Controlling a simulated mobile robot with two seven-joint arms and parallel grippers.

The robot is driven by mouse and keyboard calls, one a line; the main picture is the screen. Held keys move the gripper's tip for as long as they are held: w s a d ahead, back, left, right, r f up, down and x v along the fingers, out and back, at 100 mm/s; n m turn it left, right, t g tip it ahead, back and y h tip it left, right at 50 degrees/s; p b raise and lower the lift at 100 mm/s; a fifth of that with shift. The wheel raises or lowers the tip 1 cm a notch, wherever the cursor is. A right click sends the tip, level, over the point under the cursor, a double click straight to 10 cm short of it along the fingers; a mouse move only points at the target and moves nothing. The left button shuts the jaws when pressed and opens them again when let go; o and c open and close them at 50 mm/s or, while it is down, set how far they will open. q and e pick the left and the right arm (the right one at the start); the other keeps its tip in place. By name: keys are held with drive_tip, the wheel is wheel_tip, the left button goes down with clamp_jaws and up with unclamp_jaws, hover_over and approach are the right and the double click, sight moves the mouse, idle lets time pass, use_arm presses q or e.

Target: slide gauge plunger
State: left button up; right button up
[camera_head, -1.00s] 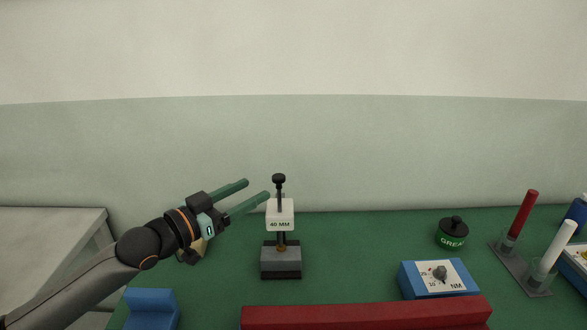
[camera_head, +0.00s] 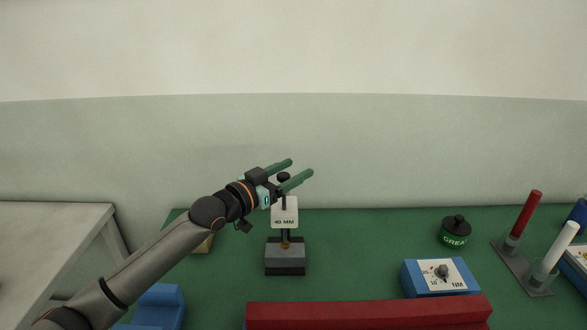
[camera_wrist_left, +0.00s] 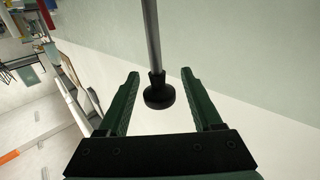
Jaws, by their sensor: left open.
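The gauge stands upright on the green bench, with a dark grey base (camera_head: 285,258) and a white block marked 40 MM (camera_head: 284,218). Its plunger has a black knob (camera_head: 284,177) on top, partly hidden by my gripper. My left gripper (camera_head: 300,168) is open at knob height, its two green fingers pointing right and away. In the left wrist view the black knob (camera_wrist_left: 159,95) sits between the spread fingers (camera_wrist_left: 160,74), with a gap on both sides. A grey rod (camera_wrist_left: 152,35) runs from it to the top edge. My right gripper is not in view.
A red bar (camera_head: 368,311) lies along the front. A blue box with a dial (camera_head: 440,277), a dark green-labelled pot (camera_head: 455,231) and a rack with red and white sticks (camera_head: 525,268) stand right. A blue block (camera_head: 160,304) is front left.

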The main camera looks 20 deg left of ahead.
use_arm(q)
drive_tip(key=shift+w, duration=0.2)
drive_tip(key=shift+d, duration=0.1)
clamp_jaws()
idle(0.4)
idle(0.9)
